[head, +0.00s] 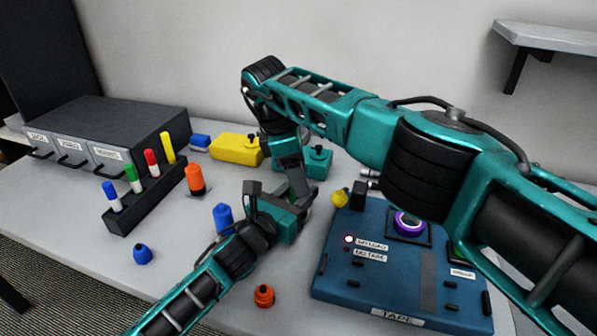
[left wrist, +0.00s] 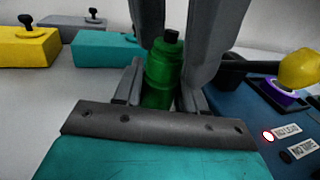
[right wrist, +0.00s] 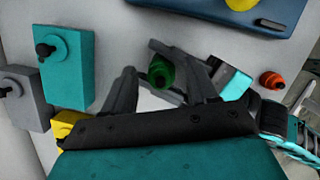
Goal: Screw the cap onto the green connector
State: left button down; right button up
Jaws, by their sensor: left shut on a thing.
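My left gripper (left wrist: 160,88) is shut on the green connector (left wrist: 162,76), which stands upright between its fingers in the left wrist view. A narrower green part with a dark tip (left wrist: 172,37) tops it; I cannot tell whether this is a seated cap. My right gripper (right wrist: 163,74) points down from above, its fingers apart on either side of the green top (right wrist: 160,72), with visible gaps. In the head view the left (head: 290,208) and right (head: 298,178) grippers meet near the table's middle and hide the connector.
An orange cap (head: 263,296) and a blue cap (head: 143,254) lie in front. A marker rack (head: 150,205) is left; yellow (head: 236,149) and teal (head: 317,163) blocks stand behind.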

jog(key=shift+r, duration=2.25)
jog(key=shift+c, duration=0.5)
